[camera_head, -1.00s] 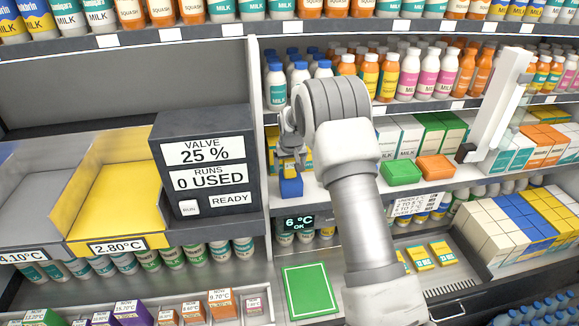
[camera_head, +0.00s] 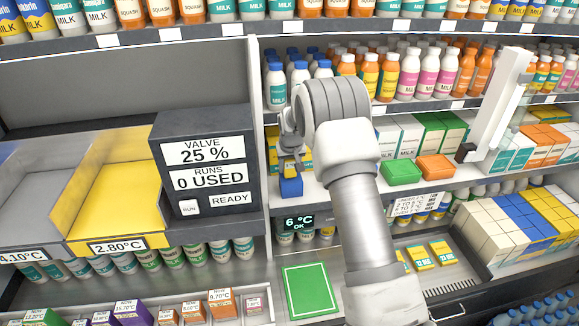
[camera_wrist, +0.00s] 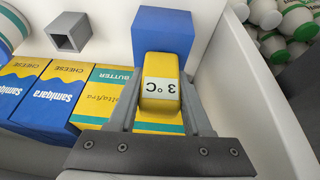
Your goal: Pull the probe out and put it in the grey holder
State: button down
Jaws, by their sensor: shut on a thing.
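The yellow probe (camera_wrist: 158,110), with a white label reading 3 °C, sits between my gripper's fingers (camera_wrist: 160,92) in the wrist view. My gripper is shut on it. The probe's far end meets a blue block (camera_wrist: 162,32); how deep it goes in is hidden. In the head view my gripper (camera_head: 291,158) is just above the blue block (camera_head: 291,187) on the middle shelf. The grey holder (camera_wrist: 68,33), a small square open tube, stands left of the blue block in the wrist view, apart from it.
Butter (camera_wrist: 104,92) and cheese packs (camera_wrist: 57,82) stand in a row beside my gripper. A white wall (camera_wrist: 226,70) rises close on the right in the wrist view. A dark valve box (camera_head: 205,165) is left of my arm, green (camera_head: 400,172) and orange boxes (camera_head: 436,167) to its right.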

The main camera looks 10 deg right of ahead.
jog(key=shift+r, duration=0.65)
dwell(0.5)
jog(key=shift+r+p, duration=1.35)
jog(key=shift+r, duration=1.2)
jog(key=shift+d, duration=0.1)
